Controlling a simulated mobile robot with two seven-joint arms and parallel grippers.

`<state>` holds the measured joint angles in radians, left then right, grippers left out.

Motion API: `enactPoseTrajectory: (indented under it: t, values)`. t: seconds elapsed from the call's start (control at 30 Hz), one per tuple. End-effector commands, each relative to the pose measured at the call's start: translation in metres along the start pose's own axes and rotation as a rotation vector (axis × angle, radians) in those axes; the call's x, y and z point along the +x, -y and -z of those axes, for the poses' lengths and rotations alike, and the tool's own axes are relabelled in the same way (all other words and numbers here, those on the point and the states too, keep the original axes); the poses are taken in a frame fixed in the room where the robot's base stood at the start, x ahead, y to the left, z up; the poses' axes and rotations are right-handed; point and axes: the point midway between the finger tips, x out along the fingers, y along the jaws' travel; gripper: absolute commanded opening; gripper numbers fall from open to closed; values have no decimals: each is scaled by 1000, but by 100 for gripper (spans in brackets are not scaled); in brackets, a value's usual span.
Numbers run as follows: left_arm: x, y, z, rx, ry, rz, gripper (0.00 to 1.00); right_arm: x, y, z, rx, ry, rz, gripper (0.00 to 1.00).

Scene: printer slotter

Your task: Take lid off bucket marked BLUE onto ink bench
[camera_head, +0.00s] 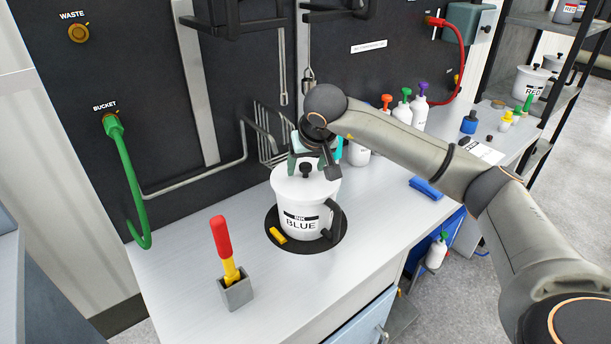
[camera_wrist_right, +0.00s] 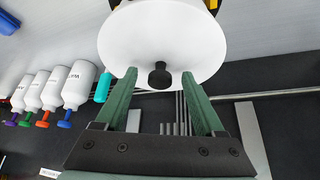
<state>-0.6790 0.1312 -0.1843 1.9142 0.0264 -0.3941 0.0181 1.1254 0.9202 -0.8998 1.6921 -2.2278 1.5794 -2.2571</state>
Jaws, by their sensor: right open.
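The white bucket (camera_head: 298,215) marked BLUE stands upright on a dark round patch on the ink bench (camera_head: 190,290). Its white lid (camera_head: 310,182) is on top, with a black knob (camera_head: 306,170) in the middle. In the wrist view the lid (camera_wrist_right: 160,35) faces the camera and its knob (camera_wrist_right: 160,76) shows between the fingers. My right gripper (camera_head: 314,160) is above and behind the knob. It also shows in the right wrist view (camera_wrist_right: 160,85), with green fingers open on either side of the knob, not visibly touching it. My left gripper is not in view.
A red-and-yellow tool (camera_head: 223,250) stands in a grey holder at the bench's front left. Several white bottles with coloured caps (camera_head: 404,112) and a blue item (camera_head: 426,188) are to the right. A wire rack (camera_head: 268,130) hangs behind the bucket. The front-left bench is mostly clear.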

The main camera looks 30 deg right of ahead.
Motion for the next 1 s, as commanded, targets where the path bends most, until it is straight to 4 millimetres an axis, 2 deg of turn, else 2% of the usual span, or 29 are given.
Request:
enactPoseTrajectory:
  t: [0.27,0.87,1.0]
  values:
    - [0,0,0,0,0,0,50,3,0,0,-1,-1,1,70]
    - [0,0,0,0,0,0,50,2,0,0,0,-1,1,2]
    - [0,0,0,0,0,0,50,2,0,0,0,-1,1,0]
